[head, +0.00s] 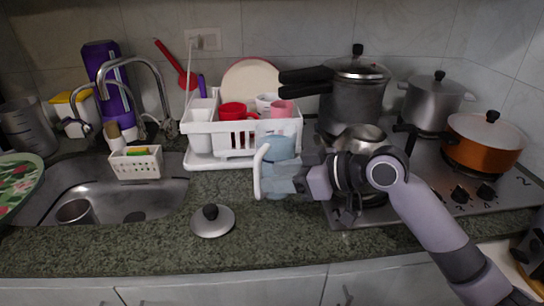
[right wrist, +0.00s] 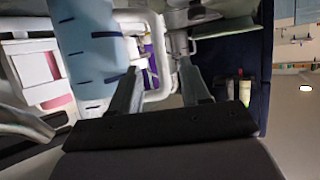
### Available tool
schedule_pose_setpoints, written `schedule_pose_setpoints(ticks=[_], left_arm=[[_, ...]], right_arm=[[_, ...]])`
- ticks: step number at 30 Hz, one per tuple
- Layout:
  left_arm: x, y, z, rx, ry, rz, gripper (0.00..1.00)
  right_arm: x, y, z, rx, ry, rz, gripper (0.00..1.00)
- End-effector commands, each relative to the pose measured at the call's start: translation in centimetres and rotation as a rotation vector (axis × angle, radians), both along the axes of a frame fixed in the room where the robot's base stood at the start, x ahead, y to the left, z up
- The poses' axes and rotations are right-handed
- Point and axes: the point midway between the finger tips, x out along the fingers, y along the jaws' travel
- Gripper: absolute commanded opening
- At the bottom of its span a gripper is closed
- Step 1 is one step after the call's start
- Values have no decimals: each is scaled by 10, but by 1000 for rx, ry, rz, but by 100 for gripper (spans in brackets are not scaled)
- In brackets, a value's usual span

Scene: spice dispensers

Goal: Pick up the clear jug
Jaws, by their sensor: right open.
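The clear jug (head: 283,153), pale blue and see-through with a white handle (head: 258,172) on its left, is upright at the front of the dish rack. My right gripper (head: 296,180) reaches in from the right and overlaps the jug's lower part in the head view. In the right wrist view the jug's blue wall (right wrist: 90,45), with dark marks, is left of the fingers. The open fingers (right wrist: 160,72) point toward the white handle, part of which shows between them. I cannot tell whether they touch it. My left gripper is not in view.
A white dish rack (head: 215,160) with cups and a plate stands behind the jug. A pot lid (head: 212,221) lies on the counter to the front left. The sink (head: 150,198) is at left. The stove holds a pressure cooker (head: 355,95) and an orange pot (head: 484,145).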

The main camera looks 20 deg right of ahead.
Motion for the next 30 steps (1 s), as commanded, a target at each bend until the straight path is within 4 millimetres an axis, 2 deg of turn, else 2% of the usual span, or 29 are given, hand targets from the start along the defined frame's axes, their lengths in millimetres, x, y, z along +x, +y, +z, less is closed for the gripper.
schedule_pose_setpoints(ticks=[11, 21, 30], left_arm=[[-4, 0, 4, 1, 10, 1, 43], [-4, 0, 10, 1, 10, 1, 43], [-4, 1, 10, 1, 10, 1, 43]], right_arm=[[17, 18, -7, 2, -1, 5, 46], [44, 44, -25, 1, -2, 4, 46], [46, 46, -27, -2, -2, 3, 46]])
